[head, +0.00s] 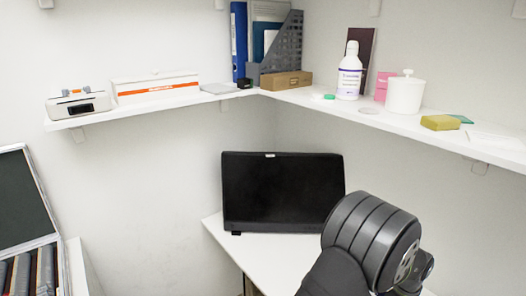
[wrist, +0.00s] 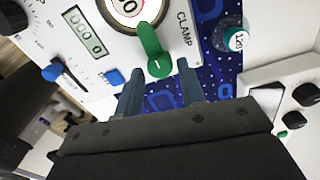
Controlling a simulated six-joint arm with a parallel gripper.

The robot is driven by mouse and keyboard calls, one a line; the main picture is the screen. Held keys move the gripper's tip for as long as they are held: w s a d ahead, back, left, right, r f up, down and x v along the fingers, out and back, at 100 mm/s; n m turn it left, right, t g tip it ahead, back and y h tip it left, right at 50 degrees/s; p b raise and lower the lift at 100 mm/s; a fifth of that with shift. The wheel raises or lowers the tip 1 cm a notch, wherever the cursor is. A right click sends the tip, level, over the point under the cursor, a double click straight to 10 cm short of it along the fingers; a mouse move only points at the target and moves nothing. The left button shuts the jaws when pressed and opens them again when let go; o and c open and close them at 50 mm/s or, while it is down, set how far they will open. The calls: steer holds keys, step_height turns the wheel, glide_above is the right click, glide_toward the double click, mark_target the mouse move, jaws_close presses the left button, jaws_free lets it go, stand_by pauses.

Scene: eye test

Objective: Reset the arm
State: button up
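My gripper (wrist: 158,76) shows in the wrist view with its two blue-grey fingers spread apart. No held object shows between them. They point at a white panel (wrist: 112,48) marked "CLAMP", and a green lever (wrist: 152,50) on it lies just beyond the gap between the fingertips. I cannot tell whether either finger touches the panel. In the head view a dark grey link of my arm (head: 372,240) shows at the lower right. My gripper is out of that view.
The wrist view also shows a blue slider knob (wrist: 52,72), a display (wrist: 84,32), a blue patterned mat (wrist: 215,60), a teal-rimmed round item (wrist: 235,38) and a black-knobbed box (wrist: 288,85). The head view shows a black screen (head: 280,190), a loaded wall shelf (head: 215,97) and an open case (head: 25,200).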

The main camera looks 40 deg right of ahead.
steer(key=shift+f, duration=0.65)
steer(key=shift+r, duration=0.1)
step_height(320, 180, up, 17)
step_height(320, 180, down, 17)
steer(key=shift+f, duration=0.1)
steer(key=n, duration=0.4)
steer(key=shift+n, duration=0.3)
steer(key=n, duration=0.4)
steer(key=shift+n, duration=0.4)
